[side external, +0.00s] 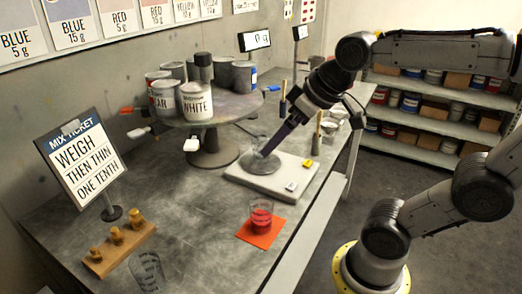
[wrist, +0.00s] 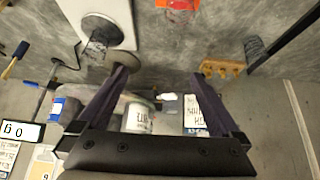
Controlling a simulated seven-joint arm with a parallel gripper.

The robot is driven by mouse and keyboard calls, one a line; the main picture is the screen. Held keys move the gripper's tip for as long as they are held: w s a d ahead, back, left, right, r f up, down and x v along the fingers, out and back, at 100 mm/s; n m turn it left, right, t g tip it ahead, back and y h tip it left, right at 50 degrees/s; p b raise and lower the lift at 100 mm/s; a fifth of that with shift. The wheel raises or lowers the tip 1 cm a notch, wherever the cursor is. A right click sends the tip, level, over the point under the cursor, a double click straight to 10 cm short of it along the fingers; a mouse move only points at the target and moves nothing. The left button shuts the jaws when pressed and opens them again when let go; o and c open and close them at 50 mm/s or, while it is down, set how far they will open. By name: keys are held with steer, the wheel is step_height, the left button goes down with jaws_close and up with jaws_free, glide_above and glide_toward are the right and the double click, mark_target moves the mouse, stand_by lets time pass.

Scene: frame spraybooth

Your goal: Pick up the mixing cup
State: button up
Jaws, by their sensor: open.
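A clear cup (wrist: 97,43) stands on the round pan of the white scale (side external: 243,181); in the side view it is mostly hidden behind my gripper (side external: 266,151). Another clear cup (side external: 147,272) with dark markings stands at the bench's front left; a third cup (side external: 261,214) holding red liquid stands on an orange card (side external: 262,236). I cannot tell which one is the mixing cup. My gripper (wrist: 158,76) is open and empty, pointing down near the scale. In the wrist view the scale cup lies outside the jaws, beyond the left finger.
A round turntable (side external: 215,108) carries several paint cans, including a white one (side external: 197,102). A mix ticket stand (side external: 78,155) and a wooden block with brass weights (side external: 118,249) are at the left. Brushes and small containers (side external: 335,122) stand behind the scale. Bare bench lies left of the orange card.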

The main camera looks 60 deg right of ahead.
steer(key=w+d+m, duration=0.2)
steer(key=w+d, duration=0.4)
steer(key=w, duration=0.2)
steer(key=m+g+h, duration=0.1)
steer(key=m+g, duration=0.1)
steer(key=g, duration=0.1)
glide_toward(261, 149)
steer(key=w+d+f, duration=0.1)
steer(key=f, duration=0.1)
steer(key=w+d+f, duration=0.1)
steer(key=f, duration=0.1)
steer(key=w+f, duration=0.1)
steer(key=f, duration=0.1)
steer(key=shift+d+f, duration=0.15)
steer(key=shift+d, duration=0.25)
steer(key=shift+x, duration=2.7)
steer(key=shift+s, duration=0.15)
steer(key=shift+c, duration=0.2)
steer(key=shift+t, duration=0.3)
steer(key=c, duration=1.3)
